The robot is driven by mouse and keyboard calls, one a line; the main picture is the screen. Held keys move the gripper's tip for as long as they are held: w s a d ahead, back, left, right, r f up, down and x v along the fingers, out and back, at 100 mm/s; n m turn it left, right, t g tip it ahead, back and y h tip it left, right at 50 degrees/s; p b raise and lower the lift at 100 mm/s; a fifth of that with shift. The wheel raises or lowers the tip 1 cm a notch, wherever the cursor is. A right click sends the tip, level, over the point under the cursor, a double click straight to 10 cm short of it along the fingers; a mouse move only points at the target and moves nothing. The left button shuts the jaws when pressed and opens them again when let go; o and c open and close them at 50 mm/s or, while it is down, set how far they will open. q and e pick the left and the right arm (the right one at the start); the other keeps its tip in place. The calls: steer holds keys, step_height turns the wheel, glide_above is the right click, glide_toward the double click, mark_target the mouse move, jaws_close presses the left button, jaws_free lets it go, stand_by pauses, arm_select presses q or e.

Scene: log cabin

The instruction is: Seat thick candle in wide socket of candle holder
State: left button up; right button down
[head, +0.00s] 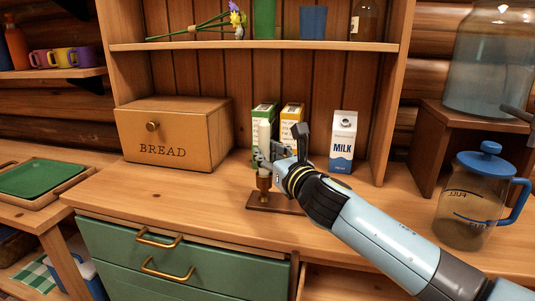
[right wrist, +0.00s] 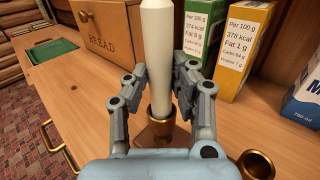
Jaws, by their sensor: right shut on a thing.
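The thick candle (head: 264,133) is cream-coloured and stands upright in my right gripper (head: 276,156). In the right wrist view the gripper (right wrist: 160,88) has its fingers on both sides of the candle (right wrist: 158,40). The candle holder (head: 274,205) is a dark wooden base with brass sockets on the counter. The candle's lower end is at one brass socket (right wrist: 161,128); I cannot tell how deep it sits. A second brass socket (right wrist: 257,165) is empty, to the right in the wrist view. My arm hides part of the holder in the head view. My left gripper is out of view.
A bread box (head: 172,140) stands left of the holder. Cartons, including a milk carton (head: 343,140), stand behind. A blue-lidded pitcher (head: 470,208) is at the right. A shelf (head: 250,46) crosses above. The counter's front edge is close to the holder.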

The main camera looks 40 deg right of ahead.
steer(key=shift+f+b, duration=0.65)
steer(key=shift+f, duration=0.15)
steer(key=c, duration=1)
jaws_free()
steer(key=shift+r, duration=0.1)
steer(key=s, duration=0.4)
steer(key=s+a, duration=0.1)
steer(key=s, duration=0.7)
steer(key=shift+a, duration=0.35)
